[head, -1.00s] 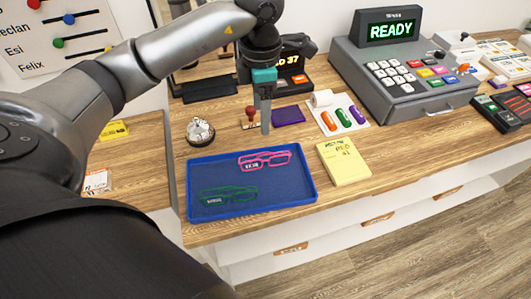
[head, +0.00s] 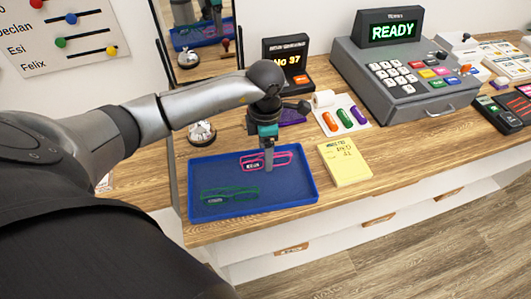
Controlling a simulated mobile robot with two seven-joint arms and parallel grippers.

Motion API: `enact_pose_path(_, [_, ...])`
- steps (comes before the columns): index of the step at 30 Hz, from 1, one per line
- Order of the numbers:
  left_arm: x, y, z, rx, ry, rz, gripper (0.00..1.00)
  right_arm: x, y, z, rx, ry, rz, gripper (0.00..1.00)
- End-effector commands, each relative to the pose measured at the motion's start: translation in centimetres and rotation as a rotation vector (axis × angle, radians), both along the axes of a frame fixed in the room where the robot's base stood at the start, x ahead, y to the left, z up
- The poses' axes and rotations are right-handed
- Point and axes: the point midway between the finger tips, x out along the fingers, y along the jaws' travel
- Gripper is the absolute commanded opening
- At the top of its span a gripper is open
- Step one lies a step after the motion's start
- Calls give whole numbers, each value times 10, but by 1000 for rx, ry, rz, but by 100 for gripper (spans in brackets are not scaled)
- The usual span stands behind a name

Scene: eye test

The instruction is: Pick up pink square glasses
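The pink square glasses (head: 253,157) lie in the far part of a blue tray (head: 287,193), with a small dark tag on their left lens. My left gripper (head: 268,168) points straight down at them, its fingers over the middle to right part of the frame and hiding some of it. The fingers overlap in this view, so I cannot tell whether they are open or shut, or whether they touch the glasses. Green glasses (head: 231,191) with a tag lie nearer in the same tray. My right gripper is not in view.
A silver bell (head: 201,132) stands behind the tray. A yellow notepad (head: 345,162) lies to its right. Behind are a display reading No 37 (head: 288,62), colored markers (head: 343,119) and a cash register (head: 400,75). A mirror (head: 195,30) stands at the back.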

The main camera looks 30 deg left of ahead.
Motion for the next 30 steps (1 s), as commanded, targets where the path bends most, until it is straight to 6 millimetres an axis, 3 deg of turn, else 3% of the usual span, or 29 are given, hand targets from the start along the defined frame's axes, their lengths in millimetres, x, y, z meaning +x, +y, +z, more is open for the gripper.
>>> enact_pose_path(6, [0, 0, 0, -1, -1, -1, 75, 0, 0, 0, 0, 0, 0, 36])
enact_pose_path(26, [0, 0, 0, -1, -1, -1, 1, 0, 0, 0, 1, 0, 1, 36])
enact_pose_path(30, [0, 0, 1, -1, -1, 0, 0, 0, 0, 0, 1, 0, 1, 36])
